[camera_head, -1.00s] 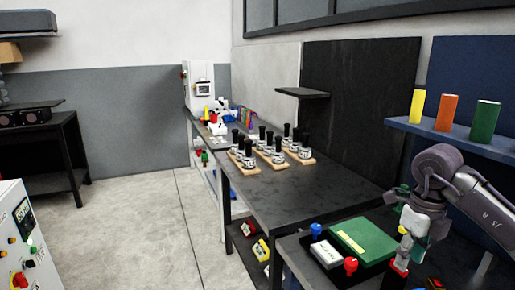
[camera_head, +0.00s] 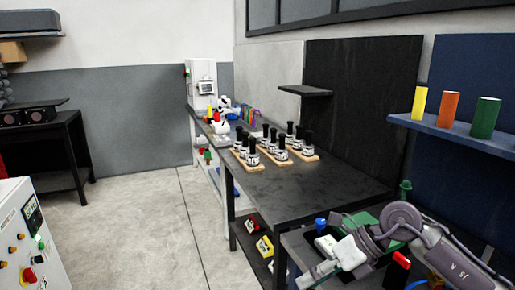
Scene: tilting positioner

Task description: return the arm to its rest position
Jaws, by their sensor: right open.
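My right arm comes in from the lower right. Its gripper (camera_head: 312,274) points left and down over the near bench and is open, with nothing seen between its fingers. The grey wrist and white hand cover much of the green plate (camera_head: 362,219) and the white block beside it. A blue knob (camera_head: 320,225) stands just behind the hand. A red-topped piece (camera_head: 402,258) shows in front of the forearm. My left gripper is out of view.
A dark bench (camera_head: 270,197) carries several black-capped items on wooden bases. A blue shelf (camera_head: 455,137) at right holds yellow, orange and green cylinders. A control cabinet (camera_head: 30,235) stands at lower left. The floor (camera_head: 140,220) between is clear.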

